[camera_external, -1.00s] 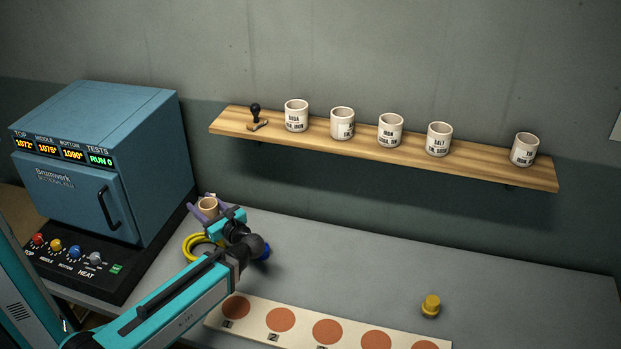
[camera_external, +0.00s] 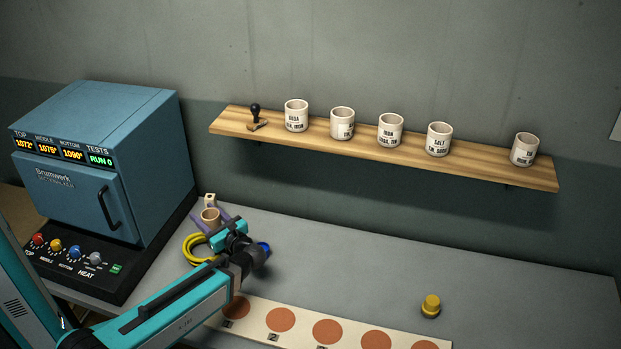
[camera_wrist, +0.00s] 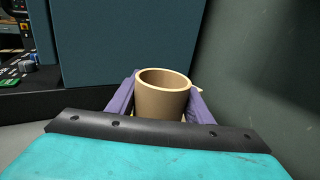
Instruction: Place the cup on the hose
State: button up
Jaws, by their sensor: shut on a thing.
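A tan, open-topped cup (camera_external: 210,219) is upright between the purple fingers of my gripper (camera_external: 208,214). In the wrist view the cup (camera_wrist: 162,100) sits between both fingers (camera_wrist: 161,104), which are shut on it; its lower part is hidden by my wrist. The yellow coiled hose (camera_external: 196,252) lies on the grey table near the kiln. The cup appears just above and behind the hose coil in the outside view. My arm covers the right part of the coil. I cannot tell whether the cup touches anything below.
The blue kiln (camera_external: 95,170) stands close on the left. A shelf (camera_external: 480,171) with several white labelled cups hangs on the wall. A strip with brown discs (camera_external: 258,306) and a yellow knob-like object (camera_external: 430,306) are in front.

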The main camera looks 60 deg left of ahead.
aim_at(208, 224)
jog(key=shift+f+p, duration=0.5)
jog(key=shift+f, duration=1.25)
jog(key=shift+f+b, duration=0.15)
jog(key=shift+b, duration=0.15)
jog(key=o, duration=1.2)
jog(key=shift+r+p, duration=0.2)
jog(key=shift+p, duration=0.15)
jog(key=shift+d+f, duration=0.1)
jog(key=shift+d, duration=0.15)
jog(key=b+v, duration=0.4)
jog(key=v, duration=0.7)
jog(key=shift+w+d, duration=0.1)
jog(key=shift+d, duration=0.15)
